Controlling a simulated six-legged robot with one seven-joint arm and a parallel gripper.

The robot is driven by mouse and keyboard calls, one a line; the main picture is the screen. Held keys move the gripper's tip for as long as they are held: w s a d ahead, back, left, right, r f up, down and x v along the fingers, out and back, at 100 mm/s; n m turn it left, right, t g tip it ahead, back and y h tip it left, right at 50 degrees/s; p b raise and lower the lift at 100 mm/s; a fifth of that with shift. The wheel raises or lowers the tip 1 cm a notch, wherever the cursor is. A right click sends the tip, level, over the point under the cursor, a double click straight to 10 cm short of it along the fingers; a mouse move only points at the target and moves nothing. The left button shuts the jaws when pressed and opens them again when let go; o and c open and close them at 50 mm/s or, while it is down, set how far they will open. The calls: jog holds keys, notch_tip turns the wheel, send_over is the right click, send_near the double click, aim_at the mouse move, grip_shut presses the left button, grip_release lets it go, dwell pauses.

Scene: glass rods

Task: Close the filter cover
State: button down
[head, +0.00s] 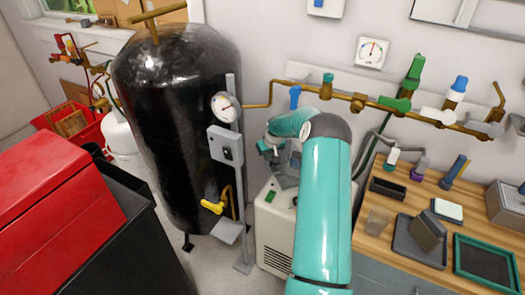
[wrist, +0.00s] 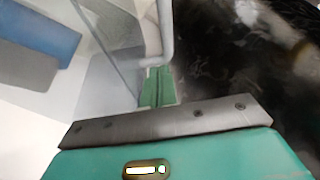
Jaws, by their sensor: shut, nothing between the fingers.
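A cream machine (head: 275,230) with a vent grille stands on the floor between the black tank and the workbench. A grey, partly see-through piece (head: 284,174) on its top looks like the filter cover; my arm hides part of it, and I cannot tell how far open it is. My gripper (head: 268,147) is beside the upper part of this piece, small and partly hidden in the head view. In the wrist view its green fingers (wrist: 156,84) are together and empty. A pale grey bent bar (wrist: 166,40) is just beyond the fingertips; I cannot tell whether they touch.
The large black tank (head: 170,120) stands close on the left, with a gauge and a yellow valve. A brass pipe with valves (head: 350,97) runs along the wall behind. The wooden workbench (head: 375,245) is at the right.

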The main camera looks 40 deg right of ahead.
aim_at(288, 159)
jog(key=shift+s+d+n+y, duration=0.4)
jog(key=shift+s+n, duration=0.45)
jog(key=shift+s, duration=0.6)
jog(key=shift+s+d+n+y, duration=0.2)
jog(key=shift+s+d+n, duration=0.35)
jog(key=shift+s+n, duration=0.6)
jog(key=shift+s+d+n+y, duration=0.3)
jog(key=shift+s+d+n, duration=0.25)
jog(key=shift+s, duration=1.15)
jog(key=shift+a, duration=0.1)
jog(key=w, duration=0.1)
jog(key=w+a, duration=0.1)
jog(key=w+a+r, duration=0.1)
jog(key=shift+w, duration=0.35)
jog(key=v, duration=0.6)
jog(key=d+v, duration=0.1)
jog(key=v, duration=0.3)
